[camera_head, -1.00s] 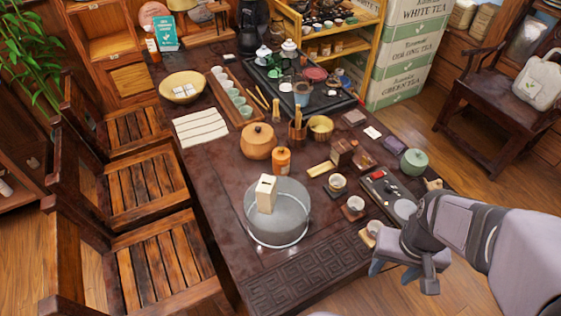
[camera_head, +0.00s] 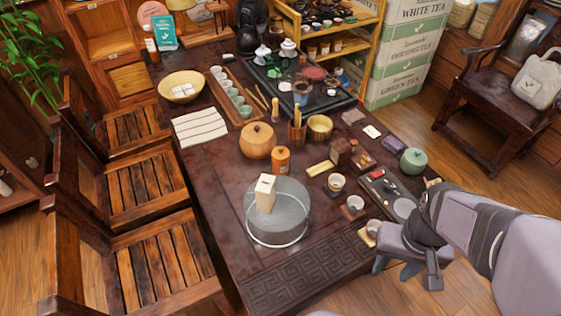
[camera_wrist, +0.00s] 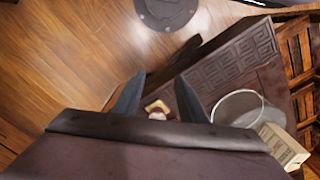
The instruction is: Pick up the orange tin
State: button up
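The orange tin (camera_head: 281,161) is a small upright orange cylinder with a dark lid knob. It stands on the dark table in the head view, next to the round wooden lidded jar and behind the clear round container. My gripper (camera_head: 395,268) is off the table's right front edge, well to the right of and in front of the tin, holding nothing. In the wrist view my gripper (camera_wrist: 157,92) shows two dark fingers spread apart. The tin does not show in the wrist view.
The clear round container (camera_head: 292,225) with a pale slotted box (camera_head: 265,192) stands in front of the tin. The wooden jar (camera_head: 258,141) is close at its left. A brass block (camera_head: 320,168) and cups on coasters (camera_head: 353,206) lie to its right. The table's front left is bare.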

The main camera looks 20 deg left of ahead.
notch_tip(320, 180, up, 4)
jog(key=n+t+y+b, duration=0.5)
jog(key=n+y+b, duration=0.75)
jog(key=b, duration=0.35)
send_over(281, 148)
jog(key=s+d, duration=0.1)
jog(key=d, duration=0.2)
jog(key=f, duration=0.1)
jog(key=shift+n, duration=0.35)
jog(key=f, duration=0.9)
jog(key=shift+a+f, duration=0.1)
jog(key=shift+a, duration=0.1)
jog(key=shift+f+t, duration=0.1)
jog(key=shift+t, duration=0.2)
jog(key=shift+p+x, duration=1.35)
jog(key=shift+x, duration=2.3)
jog(key=shift+s, duration=0.1)
jog(key=shift+f, duration=0.1)
grip_shut()
